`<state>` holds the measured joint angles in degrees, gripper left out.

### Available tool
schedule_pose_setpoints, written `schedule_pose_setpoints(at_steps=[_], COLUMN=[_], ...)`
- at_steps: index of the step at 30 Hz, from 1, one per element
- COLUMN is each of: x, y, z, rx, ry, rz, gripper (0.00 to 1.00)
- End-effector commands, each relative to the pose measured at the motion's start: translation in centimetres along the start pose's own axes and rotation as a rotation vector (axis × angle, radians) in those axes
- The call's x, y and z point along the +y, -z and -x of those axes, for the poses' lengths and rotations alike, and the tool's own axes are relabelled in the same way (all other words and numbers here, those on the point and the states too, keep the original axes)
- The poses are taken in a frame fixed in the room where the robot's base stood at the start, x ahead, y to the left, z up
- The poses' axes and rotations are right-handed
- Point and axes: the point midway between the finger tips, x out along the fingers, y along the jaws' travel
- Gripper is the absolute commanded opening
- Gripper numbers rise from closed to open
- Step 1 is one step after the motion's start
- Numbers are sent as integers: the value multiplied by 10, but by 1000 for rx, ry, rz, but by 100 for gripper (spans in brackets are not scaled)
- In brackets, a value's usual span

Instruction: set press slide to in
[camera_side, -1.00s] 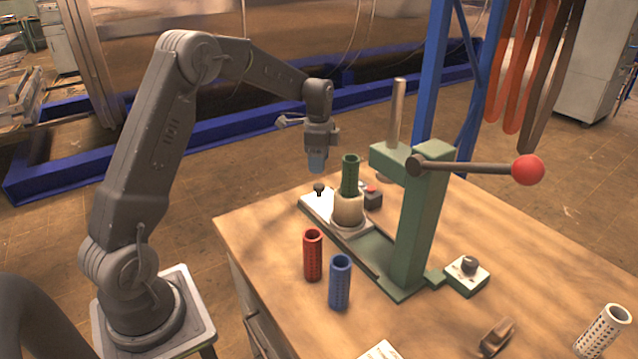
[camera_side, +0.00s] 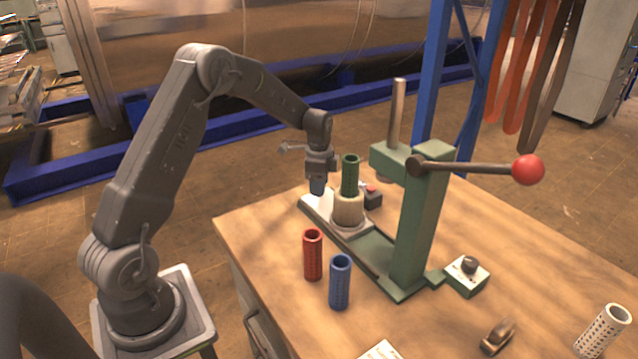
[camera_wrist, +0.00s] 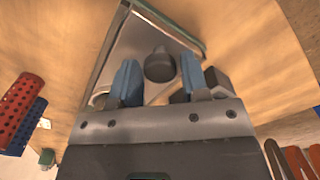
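The press slide (camera_side: 315,205) is a pale plate on the green press base, pulled out toward the far left, away from under the ram (camera_side: 392,165). It carries a tan cup (camera_side: 348,209) with a green perforated tube (camera_side: 350,175) upright in it. My gripper (camera_side: 317,190) is low over the slide's outer end, pointing down. In the wrist view, the slide's dark knob (camera_wrist: 159,65) sits between the two blue fingertips (camera_wrist: 158,82), with a gap on each side. My gripper is open. In the side view the knob is hidden behind my gripper.
Red (camera_side: 312,255) and blue (camera_side: 340,282) perforated tubes stand in front of the press. The press lever (camera_side: 465,168) with a red ball reaches right. A white tube (camera_side: 603,330) lies at right.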

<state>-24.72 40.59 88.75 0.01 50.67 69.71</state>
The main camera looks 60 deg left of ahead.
Motion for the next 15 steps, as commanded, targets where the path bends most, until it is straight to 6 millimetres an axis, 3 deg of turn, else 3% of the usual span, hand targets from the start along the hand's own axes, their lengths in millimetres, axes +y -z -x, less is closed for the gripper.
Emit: schedule_pose_setpoints(at_steps=[2, 12, 15], x=[0, 0, 0], y=[0, 0, 0], z=[0, 0, 0], rx=[0, 0, 0], ry=[0, 0, 0], rz=[0, 0, 0], gripper=[34, 1, 0])
